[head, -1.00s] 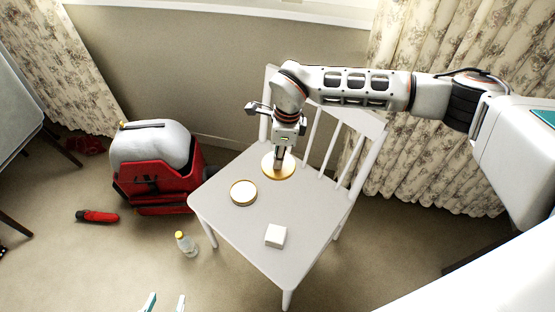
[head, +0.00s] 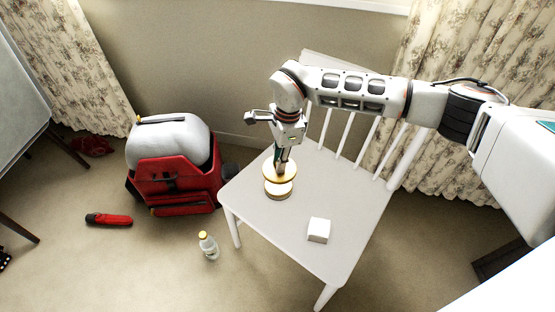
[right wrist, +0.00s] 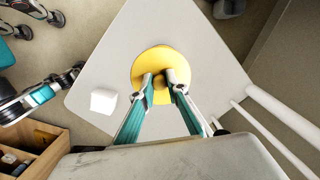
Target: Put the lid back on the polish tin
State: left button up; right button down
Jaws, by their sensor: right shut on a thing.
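The polish tin (head: 277,194) is a low round tin with a gold rim, standing on the white chair seat near its front left edge. My right gripper (head: 281,171) points down, shut on the round gold lid (head: 270,175). The lid is right above the tin and hides most of its top; I cannot tell whether they touch. In the right wrist view, the lid (right wrist: 160,60) is a yellow disc under both fingertips (right wrist: 160,80) and hides the tin. My left gripper is out of the head view; teal and grey parts at the wrist view's left edge look like mine.
A white block (head: 319,230) sits on the chair seat (head: 270,225), clear of the tin. The chair's slatted back (head: 347,131) rises behind. A red and grey suitcase (head: 175,175), a bottle (head: 208,247) and a red tool (head: 108,219) are on the floor.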

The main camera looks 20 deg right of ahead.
jog(key=shift+a+f, duration=0.15)
jog(key=shift+f, duration=0.1)
jog(key=shift+f+b, duration=0.8)
jog(key=shift+f, duration=0.95)
jog(key=shift+f+b, duration=0.4)
jog(key=shift+f, duration=0.85)
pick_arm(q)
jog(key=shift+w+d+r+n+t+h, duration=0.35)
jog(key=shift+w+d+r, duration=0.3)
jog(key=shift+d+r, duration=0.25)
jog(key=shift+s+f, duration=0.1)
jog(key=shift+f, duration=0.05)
